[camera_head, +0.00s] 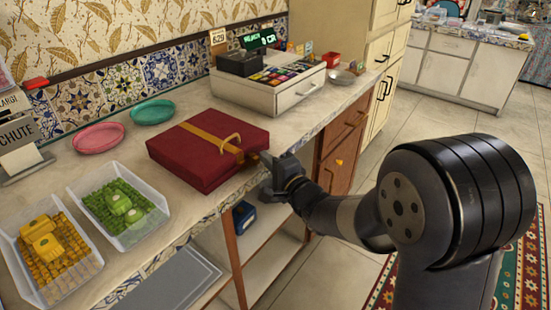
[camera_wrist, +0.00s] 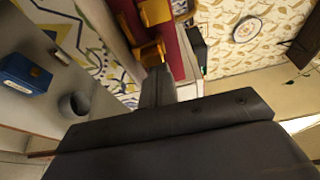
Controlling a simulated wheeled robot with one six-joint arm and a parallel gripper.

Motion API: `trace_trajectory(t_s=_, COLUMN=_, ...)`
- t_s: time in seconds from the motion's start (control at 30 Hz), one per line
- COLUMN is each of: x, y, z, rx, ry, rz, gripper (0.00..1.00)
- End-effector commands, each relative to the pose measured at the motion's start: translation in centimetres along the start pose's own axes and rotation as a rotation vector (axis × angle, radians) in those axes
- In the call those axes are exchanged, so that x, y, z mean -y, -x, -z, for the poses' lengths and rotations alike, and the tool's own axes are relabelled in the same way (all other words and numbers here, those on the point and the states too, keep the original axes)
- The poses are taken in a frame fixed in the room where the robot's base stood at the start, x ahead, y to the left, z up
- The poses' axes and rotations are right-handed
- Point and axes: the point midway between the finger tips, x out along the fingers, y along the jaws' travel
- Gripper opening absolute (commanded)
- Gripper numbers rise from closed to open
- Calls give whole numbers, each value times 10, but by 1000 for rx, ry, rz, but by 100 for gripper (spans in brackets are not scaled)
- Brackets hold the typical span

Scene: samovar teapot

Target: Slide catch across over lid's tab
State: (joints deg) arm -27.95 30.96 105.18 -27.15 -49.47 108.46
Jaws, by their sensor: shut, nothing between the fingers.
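A dark red box (camera_head: 208,148) with a flat lid lies on the counter, with a gold strap and a curved gold handle (camera_head: 229,142) on top. Gold fittings (camera_head: 240,157) show at its front edge; I cannot tell catch from tab there. In the wrist view, gold pieces (camera_wrist: 150,50) stand out from the red box (camera_wrist: 183,50), just beyond my fingertips. My gripper (camera_head: 270,168) is shut and empty, at the front right of the box by the counter edge. Its fingers also show in the wrist view (camera_wrist: 158,80). Whether they touch the gold pieces is unclear.
Two clear trays with yellow (camera_head: 50,250) and green pieces (camera_head: 120,205) stand to the left. Pink (camera_head: 98,137) and green plates (camera_head: 152,112) lie behind them. A cash register (camera_head: 268,82) stands to the right. A blue object (camera_head: 243,216) sits on the shelf below.

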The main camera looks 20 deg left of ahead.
Motion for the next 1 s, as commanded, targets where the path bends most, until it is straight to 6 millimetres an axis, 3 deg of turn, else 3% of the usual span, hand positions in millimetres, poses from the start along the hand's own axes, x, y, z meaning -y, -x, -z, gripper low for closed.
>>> trace_trajectory(t_s=0.37, x=0, y=1, z=-3, rx=0, ry=0, rz=0, gripper=0)
trace_trajectory(t_s=0.63, x=-1, y=12, z=-35, rx=2, ry=0, rz=1, gripper=0)
trace_trajectory(t_s=1.0, x=-1, y=14, z=-40, rx=5, ry=2, rz=-2, gripper=0)
